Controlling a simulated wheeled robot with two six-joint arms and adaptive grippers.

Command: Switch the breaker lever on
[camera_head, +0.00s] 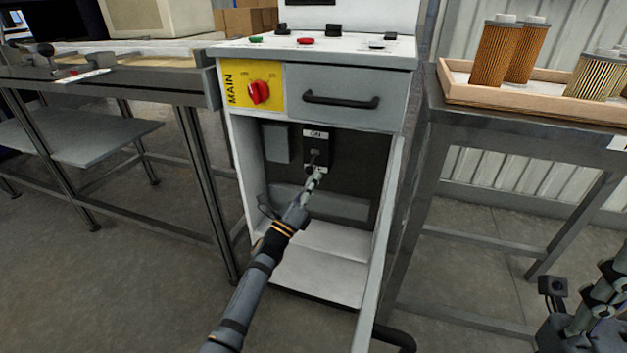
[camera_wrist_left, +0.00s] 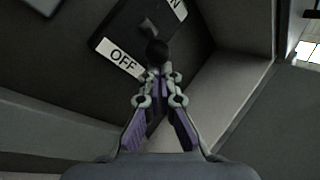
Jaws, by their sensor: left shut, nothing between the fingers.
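The breaker (camera_head: 318,147) is a dark box on the back wall inside the open cabinet, with a white ON label at its top. In the left wrist view, its OFF label (camera_wrist_left: 122,58) lies beside the dark round lever knob (camera_wrist_left: 157,50), at the OFF end. My left gripper (camera_head: 318,173) reaches into the cabinet and is shut with nothing held. Its fingertips (camera_wrist_left: 157,73) are right at the knob; I cannot tell whether they touch. The fingertips partly hide the lower breaker. My right gripper (camera_head: 600,295) is at the lower right edge, partly cut off, its jaws unclear.
A yellow MAIN panel with a red rotary switch (camera_head: 259,92) and a drawer with a black handle (camera_head: 341,100) are above the opening. A grey box (camera_head: 277,143) is left of the breaker. The cabinet's side walls bound the arm. A wooden tray (camera_head: 458,92) holds filter cartridges at right.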

